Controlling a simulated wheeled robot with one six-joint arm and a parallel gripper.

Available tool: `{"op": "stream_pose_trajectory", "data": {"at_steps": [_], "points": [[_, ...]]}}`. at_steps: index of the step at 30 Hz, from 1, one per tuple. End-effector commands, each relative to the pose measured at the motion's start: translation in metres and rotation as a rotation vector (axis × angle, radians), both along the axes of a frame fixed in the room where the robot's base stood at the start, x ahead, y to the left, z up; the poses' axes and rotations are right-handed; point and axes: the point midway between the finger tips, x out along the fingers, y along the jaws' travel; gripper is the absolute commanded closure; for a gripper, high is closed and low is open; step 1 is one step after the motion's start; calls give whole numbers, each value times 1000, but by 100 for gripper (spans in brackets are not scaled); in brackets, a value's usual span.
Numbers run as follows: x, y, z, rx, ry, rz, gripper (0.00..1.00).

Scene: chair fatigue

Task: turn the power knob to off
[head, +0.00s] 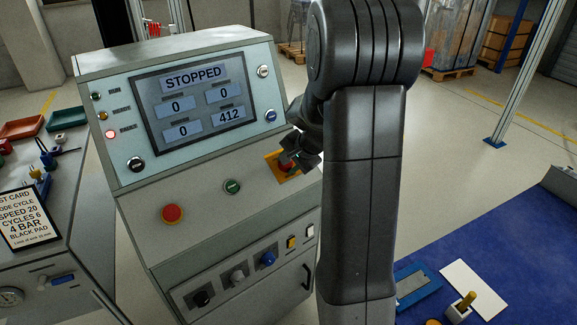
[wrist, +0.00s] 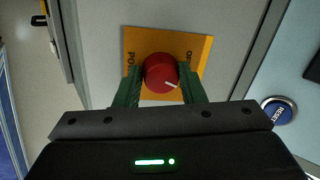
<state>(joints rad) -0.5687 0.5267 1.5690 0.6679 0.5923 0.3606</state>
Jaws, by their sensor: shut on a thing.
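The power knob (wrist: 160,72) is round and red, with a white mark pointing to the lower right in the wrist view. It sits on a yellow plate (wrist: 197,45) whose lettering is partly hidden and hard to read. My gripper (wrist: 158,77) is shut on the knob, one green finger on each side. In the head view my gripper (head: 300,152) is at the right end of the console's sloped panel, covering part of the plate and knob (head: 286,167).
The console screen (head: 194,102) reads STOPPED. A red mushroom button (head: 172,214) and a green button (head: 232,186) lie left of the knob. A blue reset button (wrist: 279,110) is at the right in the wrist view. A blue-topped table (head: 500,235) stands at right.

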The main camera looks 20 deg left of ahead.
Motion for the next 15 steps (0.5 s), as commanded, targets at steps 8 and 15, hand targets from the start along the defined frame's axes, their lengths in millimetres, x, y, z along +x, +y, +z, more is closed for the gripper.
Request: {"op": "stream_pose_trajectory", "data": {"at_steps": [8, 15], "points": [[1, 0, -5, -61, -119, 203, 86], [2, -1, -4, -120, -227, 394, 86]]}}
